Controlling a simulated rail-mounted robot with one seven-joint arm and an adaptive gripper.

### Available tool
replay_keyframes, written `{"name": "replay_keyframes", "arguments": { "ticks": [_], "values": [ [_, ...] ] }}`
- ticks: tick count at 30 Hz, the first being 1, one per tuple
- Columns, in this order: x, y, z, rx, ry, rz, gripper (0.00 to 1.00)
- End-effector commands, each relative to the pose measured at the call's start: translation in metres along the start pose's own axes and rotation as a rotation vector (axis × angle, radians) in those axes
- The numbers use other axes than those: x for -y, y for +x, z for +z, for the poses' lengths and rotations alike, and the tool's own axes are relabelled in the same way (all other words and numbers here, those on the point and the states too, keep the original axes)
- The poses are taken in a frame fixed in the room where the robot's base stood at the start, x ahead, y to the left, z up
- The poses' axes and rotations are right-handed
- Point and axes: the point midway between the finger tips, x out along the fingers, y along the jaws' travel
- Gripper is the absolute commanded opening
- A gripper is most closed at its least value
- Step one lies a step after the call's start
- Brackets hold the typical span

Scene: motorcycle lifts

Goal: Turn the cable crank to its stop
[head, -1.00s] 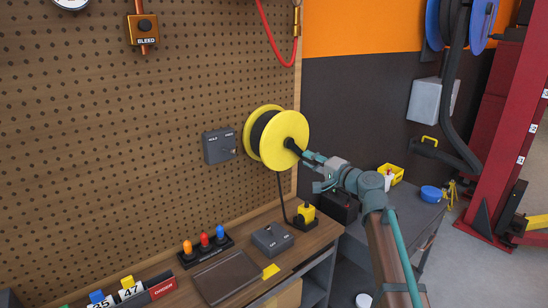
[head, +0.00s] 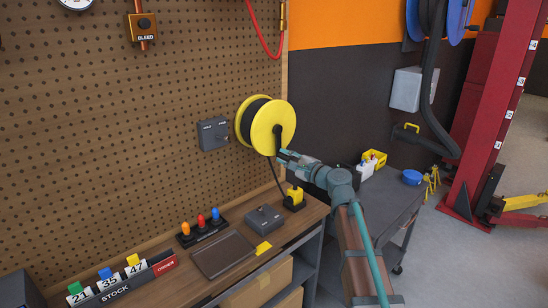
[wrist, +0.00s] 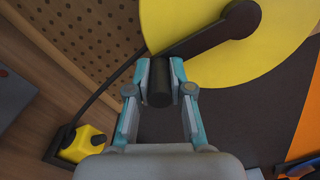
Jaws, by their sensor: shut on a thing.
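The yellow cable reel (head: 266,127) with dark cable wound on it is mounted on the pegboard. Its black crank arm (head: 278,137) runs from the hub down to a handle near the lower rim. In the wrist view the crank arm (wrist: 215,35) leads from the hub down left to the dark cylindrical handle (wrist: 158,85). My gripper (wrist: 160,82) is shut on this handle, with a finger on either side. In the head view my gripper (head: 281,156) is at the reel's lower right, partly hiding the handle.
A grey switch box (head: 213,133) is on the pegboard left of the reel. A black cable runs down to a yellow block (head: 295,195) on the bench (head: 300,222). A grey cart (head: 395,196) stands to the right.

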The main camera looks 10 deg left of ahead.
Motion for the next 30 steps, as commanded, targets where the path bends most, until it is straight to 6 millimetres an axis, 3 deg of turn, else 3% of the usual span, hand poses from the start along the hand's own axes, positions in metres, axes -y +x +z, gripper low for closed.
{"name": "replay_keyframes", "arguments": {
  "ticks": [17, 18, 22, 30],
  "values": [
    [-0.0013, -0.0053, -0.0017, -0.005, -0.006, 0.002, 0.0],
    [-0.0013, -0.0052, -0.0016, -0.004, -0.006, 0.002, 0.25],
    [-0.0008, -0.0051, -0.0018, -0.005, -0.006, 0.001, 0.45],
    [0.0004, -0.005, -0.0024, -0.006, -0.005, -0.001, 0.45]
  ]
}}
